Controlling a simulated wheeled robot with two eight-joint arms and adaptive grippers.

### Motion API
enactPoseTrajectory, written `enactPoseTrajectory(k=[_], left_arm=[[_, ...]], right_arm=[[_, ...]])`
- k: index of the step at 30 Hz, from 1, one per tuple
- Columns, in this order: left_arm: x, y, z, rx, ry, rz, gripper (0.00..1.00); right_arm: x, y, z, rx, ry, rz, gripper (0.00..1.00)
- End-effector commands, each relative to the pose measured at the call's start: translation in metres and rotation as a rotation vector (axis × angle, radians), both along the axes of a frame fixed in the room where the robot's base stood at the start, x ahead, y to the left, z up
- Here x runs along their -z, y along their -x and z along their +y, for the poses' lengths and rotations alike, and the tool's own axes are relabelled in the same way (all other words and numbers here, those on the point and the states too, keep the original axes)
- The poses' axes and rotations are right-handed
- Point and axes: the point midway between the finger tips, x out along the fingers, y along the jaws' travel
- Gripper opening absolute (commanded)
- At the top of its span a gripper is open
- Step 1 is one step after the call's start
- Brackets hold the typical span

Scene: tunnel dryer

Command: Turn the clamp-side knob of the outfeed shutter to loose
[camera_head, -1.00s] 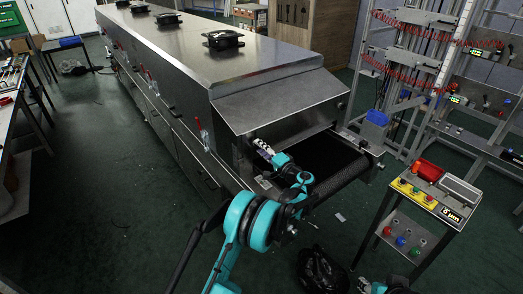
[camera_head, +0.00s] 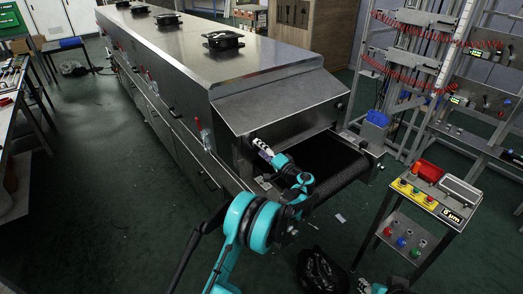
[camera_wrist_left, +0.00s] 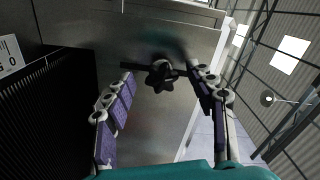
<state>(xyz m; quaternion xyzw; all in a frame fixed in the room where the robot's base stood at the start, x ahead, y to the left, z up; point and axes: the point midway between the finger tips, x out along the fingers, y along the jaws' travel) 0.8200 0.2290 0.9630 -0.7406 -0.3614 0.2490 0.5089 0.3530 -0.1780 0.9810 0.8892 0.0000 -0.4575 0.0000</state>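The black lobed knob (camera_wrist_left: 162,77) shows in the left wrist view on a steel panel (camera_wrist_left: 160,118) at the dryer's outfeed end. A dark bar (camera_wrist_left: 133,66) runs sideways behind the knob. My left gripper (camera_head: 262,147) is at the outfeed opening in the head view. In the wrist view its fingers stand apart, one on each side of the knob, with a visible gap to it. They hold nothing. In the head view the knob is not distinguishable near the gripper.
The outfeed belt (camera_head: 335,160) lies beside my left wrist. The long steel dryer (camera_head: 220,75) extends to the back left. A control stand (camera_head: 430,195) stands at the right.

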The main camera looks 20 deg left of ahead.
Motion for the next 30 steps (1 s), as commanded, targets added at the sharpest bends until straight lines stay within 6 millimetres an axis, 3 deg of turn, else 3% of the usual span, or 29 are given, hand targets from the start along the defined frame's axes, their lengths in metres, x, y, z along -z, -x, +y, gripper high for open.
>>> enactPoseTrajectory(k=[8,21,30], left_arm=[[0.000,0.003,-0.005,0.002,-0.001,0.000,0.55],[0.000,0.056,-0.073,0.004,0.000,0.000,0.55],[0.000,0.074,-0.094,0.000,0.000,0.000,0.55]], right_arm=[[0.000,0.000,0.000,0.000,0.000,0.000,0.40],[0.000,0.000,0.000,0.000,0.000,0.000,0.40],[0.000,0.000,0.000,0.000,0.000,0.000,0.40]])
